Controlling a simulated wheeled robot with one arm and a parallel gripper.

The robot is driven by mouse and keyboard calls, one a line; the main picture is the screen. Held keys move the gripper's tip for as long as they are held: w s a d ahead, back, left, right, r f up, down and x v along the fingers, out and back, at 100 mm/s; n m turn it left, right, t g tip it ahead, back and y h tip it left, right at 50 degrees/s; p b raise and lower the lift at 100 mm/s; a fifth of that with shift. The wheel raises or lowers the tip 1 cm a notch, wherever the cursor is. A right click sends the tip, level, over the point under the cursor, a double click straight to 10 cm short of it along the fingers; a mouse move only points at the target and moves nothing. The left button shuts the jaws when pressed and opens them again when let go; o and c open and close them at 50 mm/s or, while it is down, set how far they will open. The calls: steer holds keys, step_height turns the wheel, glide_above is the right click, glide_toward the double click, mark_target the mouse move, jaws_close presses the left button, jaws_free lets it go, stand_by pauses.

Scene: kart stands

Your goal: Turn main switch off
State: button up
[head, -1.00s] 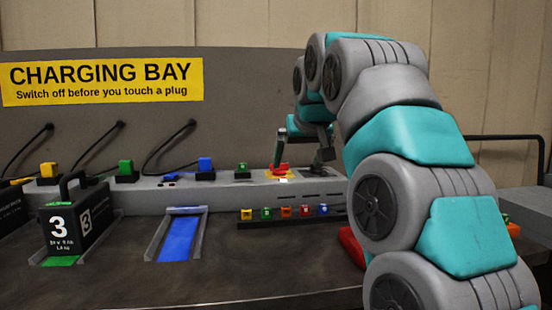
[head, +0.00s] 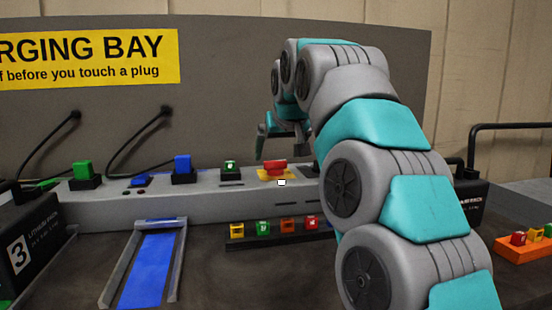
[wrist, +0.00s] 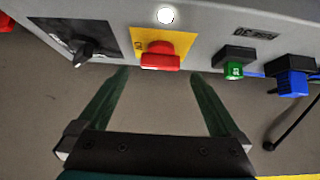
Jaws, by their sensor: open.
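The main switch is a red handle (head: 275,166) on a yellow plate (head: 263,177), on the grey ledge below the back panel. In the wrist view the red handle (wrist: 160,55) lies crosswise on its yellow plate (wrist: 148,37). A lit white lamp (wrist: 165,15) sits beside the plate and also shows in the head view (head: 282,182). My gripper (head: 282,152) is open and empty, just above the switch in the head view. In the wrist view its two green fingers (wrist: 160,73) point toward the switch, one on each side, with no visible contact.
A black rotary knob (wrist: 86,48) and a green plug (wrist: 234,70) flank the switch in the wrist view. A blue plug (head: 183,164) with its cable stands further left. Small coloured blocks fill a dark rack (head: 230,243) below. An orange tray (head: 522,250) is at right.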

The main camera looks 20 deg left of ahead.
mark_target(276, 171)
steer(key=x, duration=0.3)
steer(key=shift+w+a+f, duration=0.1)
steer(key=shift+w+f, duration=0.05)
steer(key=shift+f, duration=0.15)
